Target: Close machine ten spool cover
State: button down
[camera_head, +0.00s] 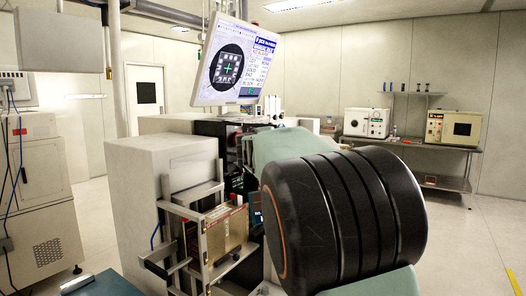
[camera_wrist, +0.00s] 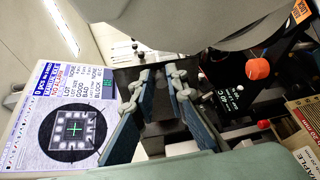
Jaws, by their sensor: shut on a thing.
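In the wrist view my gripper (camera_wrist: 160,120) shows as two pale-jointed fingers with blue pads, one on each side of a dark gap. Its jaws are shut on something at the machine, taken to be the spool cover. The cover's outline cannot be made out between the pads. In the head view my arm's big black joint hides the gripper and the spot where it works. The bonding machine (camera_head: 180,163) stands behind that joint. The wrist view also shows its black front with white lettering (camera_wrist: 222,97) and an orange knob (camera_wrist: 258,67).
The machine's monitor (camera_head: 237,62) hangs above it and also shows in the wrist view (camera_wrist: 75,100). A metal frame with a brass-coloured box (camera_head: 228,237) sits low on the machine's front. A bench (camera_head: 440,182) with instruments stands back right. The right-hand floor is clear.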

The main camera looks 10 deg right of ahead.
jog(key=shift+w+d+h, duration=0.15)
jog(key=shift+w+d, duration=0.05)
jog(key=shift+d, duration=0.45)
jog(key=shift+w+d+h, duration=0.15)
jog(key=shift+w+d, duration=0.05)
jog(key=shift+d, duration=0.45)
jog(key=c, duration=1.9)
grip_release()
jog(key=shift+w+d+f, duration=0.1)
jog(key=shift+d, duration=0.15)
jog(key=shift+c, duration=0.2)
jog(key=shift+a, duration=0.4)
jog(key=shift+a, duration=0.1)
jog(key=v, duration=1.2)
